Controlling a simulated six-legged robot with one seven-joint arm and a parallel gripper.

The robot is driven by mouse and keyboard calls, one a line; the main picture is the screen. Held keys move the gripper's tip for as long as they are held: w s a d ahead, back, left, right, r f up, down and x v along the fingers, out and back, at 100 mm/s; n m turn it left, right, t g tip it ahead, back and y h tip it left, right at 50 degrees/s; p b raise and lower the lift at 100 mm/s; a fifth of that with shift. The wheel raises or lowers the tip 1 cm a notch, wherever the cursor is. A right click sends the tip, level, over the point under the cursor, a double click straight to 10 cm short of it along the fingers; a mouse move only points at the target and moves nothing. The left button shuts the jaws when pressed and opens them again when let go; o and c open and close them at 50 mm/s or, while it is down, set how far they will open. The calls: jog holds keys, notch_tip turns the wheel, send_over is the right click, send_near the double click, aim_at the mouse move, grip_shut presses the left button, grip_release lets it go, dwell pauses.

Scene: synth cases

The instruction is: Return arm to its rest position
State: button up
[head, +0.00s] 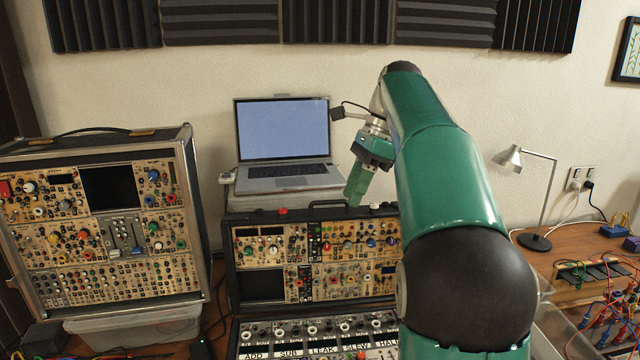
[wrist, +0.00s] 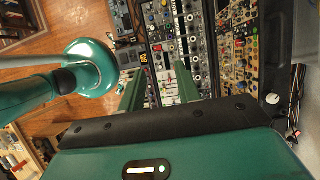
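My arm (head: 440,170), green with a black joint, rises on the right side of the head view and bends down at its far end. My gripper (head: 354,198) points downward above the back edge of the middle synth case (head: 236,280), in front of the laptop. In the wrist view the two green fingers of my gripper (wrist: 159,85) stand apart, with only synth panels showing between them. Nothing is held. In the head view the two fingers overlap, so their gap does not show there.
A laptop (head: 284,140) stands open behind the middle case. A tall synth case (head: 105,230) leans at left. A desk lamp (head: 545,200) and a rack with patch cables (head: 605,300) are at right. Dark foam panels (head: 335,25) line the wall above.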

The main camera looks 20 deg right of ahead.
jog(key=s+a+f+n+t+h, duration=0.25)
jog(key=s+a+f+n, duration=0.45)
jog(key=s+a+n, duration=0.35)
jog(key=s+a+f+n+t+h, duration=0.2)
jog(key=s+a+f+n, duration=0.3)
jog(key=s+f+n, duration=0.5)
jog(key=shift+s+f+n+t, duration=0.35)
jog(key=shift+f, duration=0.9)
jog(key=shift+s, duration=0.15)
